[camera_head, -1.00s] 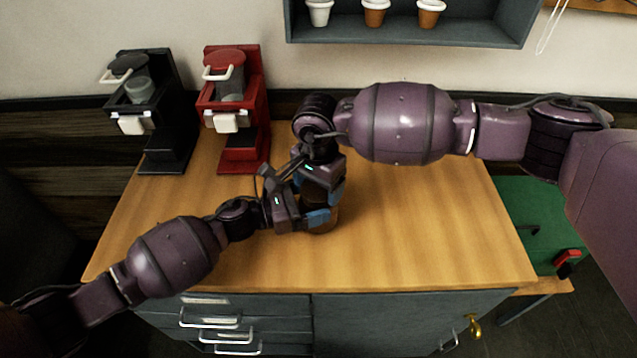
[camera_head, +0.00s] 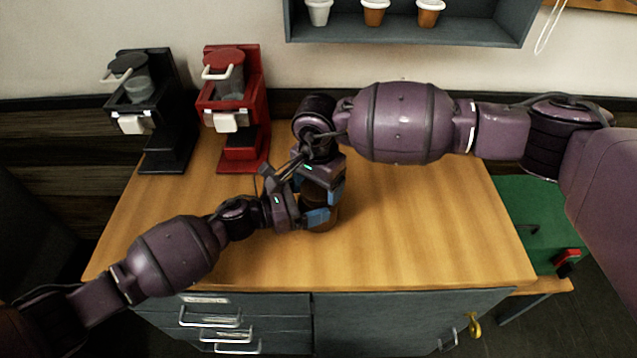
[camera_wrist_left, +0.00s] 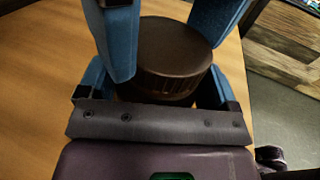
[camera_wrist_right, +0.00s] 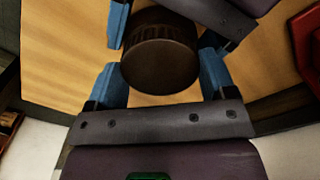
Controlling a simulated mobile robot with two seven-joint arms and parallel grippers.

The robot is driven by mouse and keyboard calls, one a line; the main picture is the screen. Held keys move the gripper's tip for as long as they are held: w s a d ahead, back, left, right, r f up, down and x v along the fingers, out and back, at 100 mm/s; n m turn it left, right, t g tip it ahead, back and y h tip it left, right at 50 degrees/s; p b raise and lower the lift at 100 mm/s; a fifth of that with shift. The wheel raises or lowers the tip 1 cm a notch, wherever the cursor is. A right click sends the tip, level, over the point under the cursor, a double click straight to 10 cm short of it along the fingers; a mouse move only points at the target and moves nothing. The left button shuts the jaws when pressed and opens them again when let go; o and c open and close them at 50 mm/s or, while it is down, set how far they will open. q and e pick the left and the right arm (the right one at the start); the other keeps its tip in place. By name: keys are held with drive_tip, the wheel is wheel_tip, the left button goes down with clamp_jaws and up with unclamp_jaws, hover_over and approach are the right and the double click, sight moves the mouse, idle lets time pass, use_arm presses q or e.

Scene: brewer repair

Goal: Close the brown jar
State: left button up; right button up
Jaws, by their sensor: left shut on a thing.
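The brown jar (camera_head: 324,224) stands upright on the wooden table, partly hidden by my grippers. Its dark ribbed lid (camera_wrist_left: 172,50) sits on top of the jar in the left wrist view; the lid also shows in the right wrist view (camera_wrist_right: 160,58). I cannot tell how tightly it sits. My left gripper (camera_head: 320,217) is shut on the jar's body below the lid, coming from the left. My right gripper (camera_head: 328,192) is above, pointing down, with its blue fingers spread on either side of the lid. Its right wrist view shows gaps beside the lid.
A black brewer (camera_head: 160,140) and a red brewer (camera_head: 246,140) stand at the table's back left. A shelf (camera_head: 400,32) with several cups hangs on the wall. The table (camera_head: 430,240) is clear to the right and front. A green surface (camera_head: 545,220) lies at right.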

use_arm(q)
drive_tip(key=shift+w+d+r+h, duration=0.1)
drive_tip(key=shift+w+r+h, duration=0.15)
drive_tip(key=shift+r, duration=0.45)
use_arm(e)
drive_tip(key=shift+s+d+f, duration=0.2)
drive_tip(key=shift+d+f, duration=0.25)
drive_tip(key=shift+f, duration=0.25)
drive_tip(key=shift+w+a+r, duration=0.1)
drive_tip(key=shift+r, duration=0.55)
use_arm(q)
drive_tip(key=shift+f, duration=0.1)
use_arm(e)
wheel_tip(320, 180, up, 2)
drive_tip(key=shift+r, duration=0.1)
use_arm(q)
drive_tip(key=shift+f, duration=0.1)
use_arm(e)
drive_tip(key=shift+r, duration=0.25)
use_arm(q)
drive_tip(key=shift+a+f, duration=0.1)
drive_tip(key=shift+a, duration=0.1)
use_arm(e)
drive_tip(key=shift+a+r, duration=0.1)
drive_tip(key=shift+a, duration=0.05)
drive_tip(key=shift+c, duration=0.3)
use_arm(q)
drive_tip(key=shift+s+d, duration=0.1)
use_arm(e)
drive_tip(key=c, duration=1.2)
